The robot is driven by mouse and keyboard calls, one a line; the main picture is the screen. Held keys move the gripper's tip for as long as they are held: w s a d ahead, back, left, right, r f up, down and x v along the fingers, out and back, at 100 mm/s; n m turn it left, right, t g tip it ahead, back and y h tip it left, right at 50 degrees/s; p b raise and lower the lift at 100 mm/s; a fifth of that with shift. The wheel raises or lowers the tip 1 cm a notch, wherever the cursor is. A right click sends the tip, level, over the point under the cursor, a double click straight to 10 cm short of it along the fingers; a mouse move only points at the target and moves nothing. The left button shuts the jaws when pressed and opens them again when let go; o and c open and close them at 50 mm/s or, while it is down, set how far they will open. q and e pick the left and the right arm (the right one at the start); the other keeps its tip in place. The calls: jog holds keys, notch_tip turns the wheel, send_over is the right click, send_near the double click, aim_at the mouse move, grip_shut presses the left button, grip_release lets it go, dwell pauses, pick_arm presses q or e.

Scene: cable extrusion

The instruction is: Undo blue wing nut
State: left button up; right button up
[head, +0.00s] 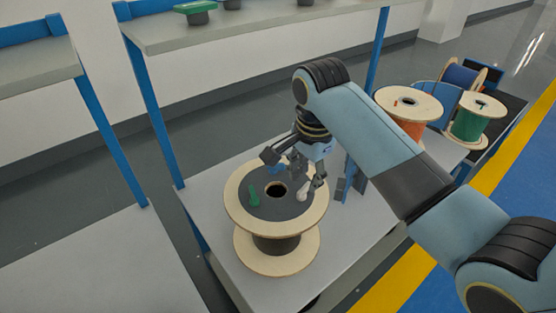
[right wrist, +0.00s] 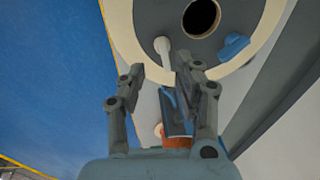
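A wooden spool (head: 275,258) stands upright on the grey table, with a dark round hub plate and a central hole on top. The blue wing nut (head: 279,168) sits on the plate at the far side of the hole, partly hidden by my gripper. It also shows right of the hole in the right wrist view (right wrist: 233,46). A green wing nut (head: 254,196) is on the left, and a white one (right wrist: 163,46) is between my fingertips' directions. My right gripper (right wrist: 160,72) is open and empty, over the spool's edge, apart from the blue nut. My left gripper is out of view.
Orange (head: 408,104), green (head: 478,118) and blue (head: 465,76) spools stand at the right. A shelf (head: 190,32) with small parts is at the back. The table (head: 212,200) is clear around the spool's left side.

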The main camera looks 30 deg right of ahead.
jog(key=w+r+m+g, duration=0.1)
jog(key=w+r+m, duration=0.4)
jog(key=w+m, duration=0.55)
jog(key=shift+n+y, duration=0.25)
jog(key=shift+y, duration=0.05)
jog(key=f, duration=0.3)
jog(key=f+b, duration=0.1)
jog(key=f, duration=0.2)
jog(key=a+f, duration=0.1)
jog(key=f, duration=0.3)
jog(key=shift+w+f, duration=0.1)
jog(key=shift+w, duration=0.2)
grip_shut()
